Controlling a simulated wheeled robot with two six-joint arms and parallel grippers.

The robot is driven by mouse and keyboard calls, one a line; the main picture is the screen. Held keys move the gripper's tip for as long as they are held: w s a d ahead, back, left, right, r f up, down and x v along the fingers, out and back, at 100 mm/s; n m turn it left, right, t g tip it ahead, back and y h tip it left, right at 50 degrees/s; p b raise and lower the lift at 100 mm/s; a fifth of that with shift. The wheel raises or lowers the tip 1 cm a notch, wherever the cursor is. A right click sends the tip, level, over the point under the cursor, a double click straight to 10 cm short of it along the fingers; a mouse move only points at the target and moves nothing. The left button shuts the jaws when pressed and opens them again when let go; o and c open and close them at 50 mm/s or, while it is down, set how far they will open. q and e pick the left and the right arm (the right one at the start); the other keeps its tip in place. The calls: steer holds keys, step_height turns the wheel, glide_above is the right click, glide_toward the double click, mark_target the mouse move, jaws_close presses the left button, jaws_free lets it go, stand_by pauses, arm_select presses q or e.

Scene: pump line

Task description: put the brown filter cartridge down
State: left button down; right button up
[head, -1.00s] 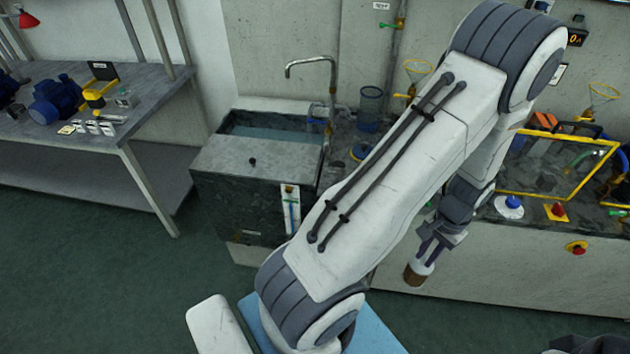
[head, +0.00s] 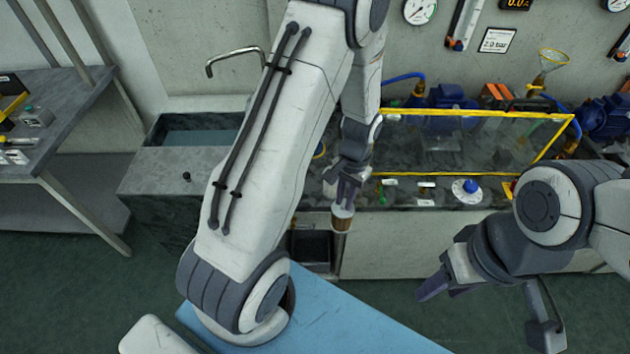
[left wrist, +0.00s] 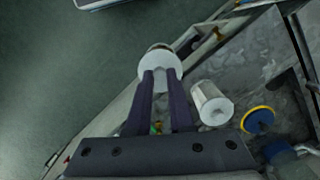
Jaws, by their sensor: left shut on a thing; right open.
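The brown filter cartridge (head: 342,221) hangs upright below my left gripper (head: 343,200), which is shut on its white top. It is at the front edge of the grey bench, and from the head view I cannot tell its height over the edge. In the left wrist view the cartridge's white round cap (left wrist: 160,68) sits between the fingertips of my left gripper (left wrist: 160,74), with the floor and bench edge beyond. Its brown body is mostly hidden there. My right gripper (head: 432,287) is open and empty, in front of the bench at the right.
A yellow-framed clear guard (head: 470,113) stands on the bench. A blue knob on a white base (head: 467,190) is near the front edge. A white cylinder (left wrist: 212,103) and a blue-yellow disc (left wrist: 258,120) lie close to the left gripper. A sink (head: 195,138) is at the left.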

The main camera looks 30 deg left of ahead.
arm_select(q)
steer(key=w+a+r+m+t+b, duration=0.1)
steer(key=a+r+m, duration=0.2)
steer(key=a+m, duration=0.4)
steer(key=w+a+r+m+y+b, duration=0.1)
steer(key=a+r+m, duration=0.2)
steer(key=a+m, duration=0.4)
steer(key=w+a+r+m+t+b, duration=0.1)
steer(key=a+r+m, duration=0.3)
steer(key=m, duration=0.5)
steer(key=d+b, duration=0.4)
steer(key=d, duration=0.6)
steer(key=a+f+p, duration=0.2)
steer(key=a+f, duration=0.9)
steer(key=shift+s+a+f+m, duration=0.15)
steer(key=shift+f+m, duration=0.05)
steer(key=shift+m, duration=0.2)
arm_select(e)
steer(key=shift+w+f, duration=0.2)
steer(key=shift+f, duration=1.05)
steer(key=shift+w+f, duration=0.2)
steer(key=shift+f, duration=1.05)
arm_select(q)
steer(key=shift+f, duration=0.1)
steer(key=c, duration=0.8)
jaws_free()
